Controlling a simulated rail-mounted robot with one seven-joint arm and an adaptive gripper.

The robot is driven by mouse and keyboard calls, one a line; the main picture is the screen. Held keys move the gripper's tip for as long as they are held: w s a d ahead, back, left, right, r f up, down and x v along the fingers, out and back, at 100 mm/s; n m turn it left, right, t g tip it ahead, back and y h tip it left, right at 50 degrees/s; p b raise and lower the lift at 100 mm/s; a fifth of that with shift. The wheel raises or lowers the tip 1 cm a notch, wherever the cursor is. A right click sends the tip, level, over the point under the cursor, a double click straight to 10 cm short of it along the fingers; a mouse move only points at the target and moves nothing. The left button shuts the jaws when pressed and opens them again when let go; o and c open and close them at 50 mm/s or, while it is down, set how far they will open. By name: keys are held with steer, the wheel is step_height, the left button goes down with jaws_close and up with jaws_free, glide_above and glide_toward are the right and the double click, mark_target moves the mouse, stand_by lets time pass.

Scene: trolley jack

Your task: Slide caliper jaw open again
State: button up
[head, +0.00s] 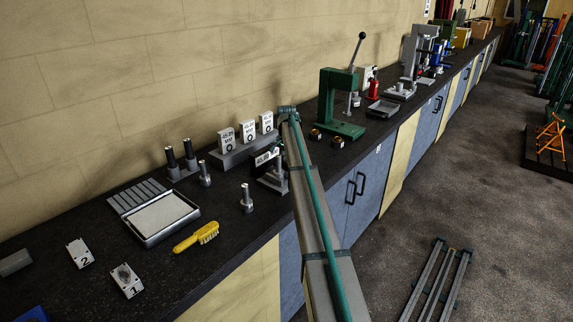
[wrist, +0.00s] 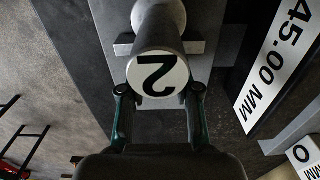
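The caliper shows in the head view as a black display (head: 267,156) on a grey stand, partly behind my arm. In the wrist view its display (wrist: 277,62) reads 45.00 MM at the right. My gripper (wrist: 159,95) has one finger at each side of the marked face. Whether the fingers touch it cannot be told. In the head view my arm hides the gripper.
Labelled blocks (head: 248,133) stand behind the caliper. Two grey pins (head: 205,174) (head: 247,199), a tray (head: 160,217), a yellow brush (head: 196,237) and plates marked 2 (head: 80,252) and 1 (head: 127,281) lie to the left. A green press (head: 338,105) stands to the right.

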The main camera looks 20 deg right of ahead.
jaws_close()
steer(key=d, duration=0.1)
steer(key=w+d, duration=0.1)
steer(key=shift+w+d+b, duration=0.25)
steer(key=shift+d+b, duration=0.1)
steer(key=o, duration=0.6)
jaws_free()
steer(key=shift+d, duration=0.1)
